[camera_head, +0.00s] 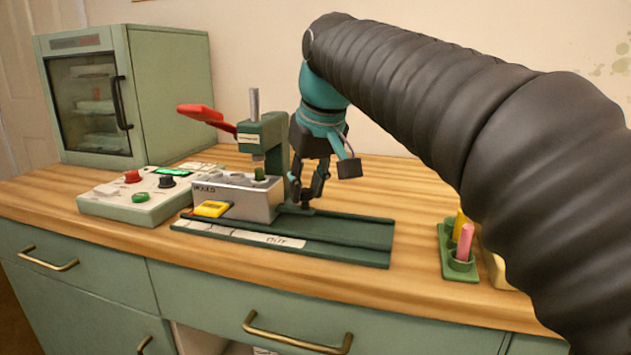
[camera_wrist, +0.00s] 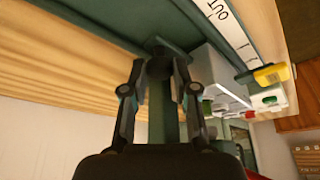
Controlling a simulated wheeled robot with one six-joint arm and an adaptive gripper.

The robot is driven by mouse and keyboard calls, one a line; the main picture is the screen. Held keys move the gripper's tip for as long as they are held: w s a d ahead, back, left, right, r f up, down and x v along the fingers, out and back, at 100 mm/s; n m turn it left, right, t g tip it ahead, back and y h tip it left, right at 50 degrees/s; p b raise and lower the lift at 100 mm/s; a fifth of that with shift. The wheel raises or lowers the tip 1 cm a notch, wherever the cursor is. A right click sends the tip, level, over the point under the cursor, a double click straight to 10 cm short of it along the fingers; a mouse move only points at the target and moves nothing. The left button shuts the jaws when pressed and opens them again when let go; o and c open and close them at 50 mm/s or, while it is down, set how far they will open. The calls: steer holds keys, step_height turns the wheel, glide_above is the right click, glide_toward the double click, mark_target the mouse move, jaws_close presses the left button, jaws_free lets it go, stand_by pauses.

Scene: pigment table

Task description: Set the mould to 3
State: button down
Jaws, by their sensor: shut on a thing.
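The mould (camera_head: 252,203) is a light grey block marked MOULD, under the green press (camera_head: 270,138) with a red lever. It sits on a dark green rail base (camera_head: 340,238) with a white strip marked OUT (camera_head: 270,238); other markings are too small to read. A yellow tab (camera_head: 212,208) at the mould's front lies over the strip's left part; it also shows in the wrist view (camera_wrist: 271,73). My gripper (camera_head: 305,196) is shut on a dark handle (camera_wrist: 157,46) just right of the mould, low over the rail. The fingers partly hide the handle.
A control box (camera_head: 135,206) with red, black and green knobs stands left of the base. A green cabinet (camera_head: 165,90) stands behind it. A green holder (camera_head: 458,268) with pink and yellow sticks is at right. The rail right of my gripper is clear.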

steer(key=shift+a, duration=0.2)
steer(key=c, duration=0.9)
jaws_free()
steer(key=shift+w+a, duration=0.1)
steer(key=shift+a, duration=0.1)
steer(key=shift+d, duration=0.1)
steer(key=shift+d, duration=0.1)
steer(key=shift+r, duration=0.3)
steer(key=v, duration=1.1)
steer(key=shift+r, duration=0.1)
